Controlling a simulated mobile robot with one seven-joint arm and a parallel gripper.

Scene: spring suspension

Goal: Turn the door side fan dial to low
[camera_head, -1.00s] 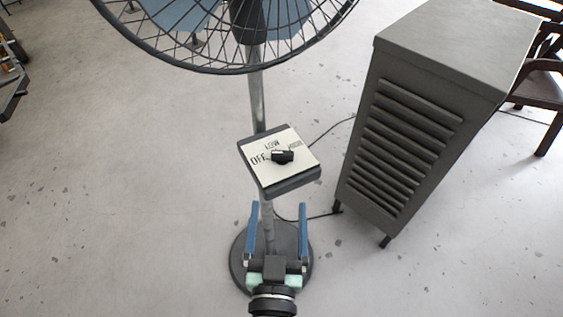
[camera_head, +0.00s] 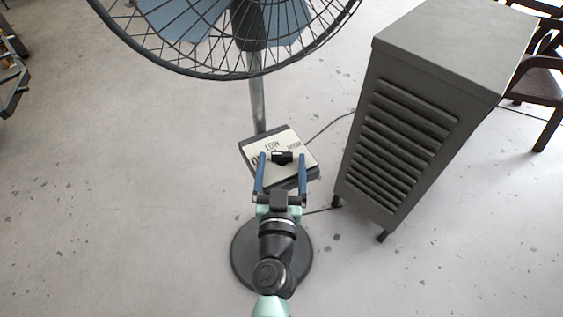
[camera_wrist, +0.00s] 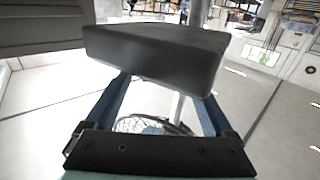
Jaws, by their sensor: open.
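The fan's control box (camera_head: 251,149) has a pale face with OFF at left, LOW at the top and a third label at right. Its black dial (camera_head: 282,157) sits mid-face; its exact setting is too small to tell. My gripper (camera_head: 282,154) is open, its two blue fingers on either side of the dial in the head view, partly covering OFF. I cannot tell whether the fingers touch the box. In the wrist view, a dark box side (camera_wrist: 155,52) spans the fingertips, and the dial is hidden.
The fan cage (camera_head: 180,65) hangs above the box on a metal pole (camera_head: 257,105) with a round base (camera_head: 242,262). A grey louvred cabinet (camera_head: 440,60) stands close at right, with a chair (camera_head: 535,80) beyond.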

